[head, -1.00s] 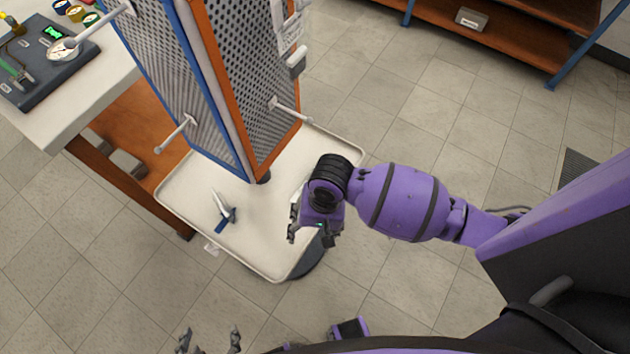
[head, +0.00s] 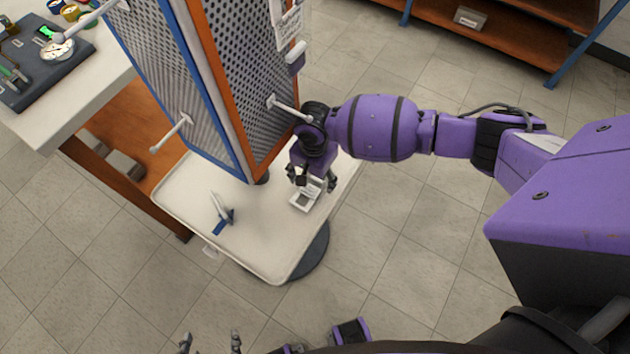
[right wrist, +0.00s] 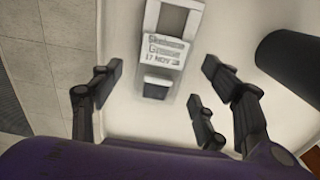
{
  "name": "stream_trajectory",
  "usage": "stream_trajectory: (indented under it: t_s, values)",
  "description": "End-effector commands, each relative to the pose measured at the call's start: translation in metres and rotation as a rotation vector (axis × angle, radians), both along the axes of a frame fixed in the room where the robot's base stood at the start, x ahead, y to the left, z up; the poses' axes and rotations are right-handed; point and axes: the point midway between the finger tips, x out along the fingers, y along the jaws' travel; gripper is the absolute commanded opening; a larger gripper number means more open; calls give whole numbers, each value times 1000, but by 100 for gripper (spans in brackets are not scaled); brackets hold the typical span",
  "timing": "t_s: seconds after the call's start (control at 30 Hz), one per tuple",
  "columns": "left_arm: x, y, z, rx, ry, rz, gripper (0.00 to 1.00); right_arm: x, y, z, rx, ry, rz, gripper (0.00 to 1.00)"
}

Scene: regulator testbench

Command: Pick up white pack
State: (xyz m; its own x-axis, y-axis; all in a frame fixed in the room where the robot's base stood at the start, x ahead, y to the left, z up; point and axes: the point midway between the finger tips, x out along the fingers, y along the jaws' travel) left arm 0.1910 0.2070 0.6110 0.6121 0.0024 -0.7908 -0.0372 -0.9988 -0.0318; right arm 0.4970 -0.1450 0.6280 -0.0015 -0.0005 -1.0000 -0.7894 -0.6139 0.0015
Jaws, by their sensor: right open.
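The white pack (head: 304,199) lies on the cream tray (head: 262,262) at the foot of the pegboard stand. My left gripper (head: 211,343) shows only fingertips at the bottom edge, spread apart and empty.
The pegboard stand (head: 172,95) with protruding pegs rises close beside my right gripper. A blue-handled tool (head: 224,217) lies on the tray to the left. A white workbench (head: 75,95) is at far left. Another white pack (head: 288,22) hangs on the stand.

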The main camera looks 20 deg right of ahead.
Motion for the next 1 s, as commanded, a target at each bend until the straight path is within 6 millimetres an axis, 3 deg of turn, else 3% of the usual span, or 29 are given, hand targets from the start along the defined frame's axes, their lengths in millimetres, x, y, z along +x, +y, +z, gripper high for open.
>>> stream_trajectory:
  t_s: [0.1, 0.37, 0.73, 1.0]
  values:
    - [-1, 0, -3, 1, 2, -1, 68, 0, 0, -12, -1, -1, 0, 69]
    - [0, 0, -2, 1, 2, -1, 68, 1, 0, -13, 0, -4, 2, 69]
    - [0, 0, -2, 1, 2, -1, 68, 1, 0, -13, 0, -4, 2, 20]
    - [0, 0, -1, 1, 0, -1, 68, 1, 0, -12, 0, -4, 2, 20]
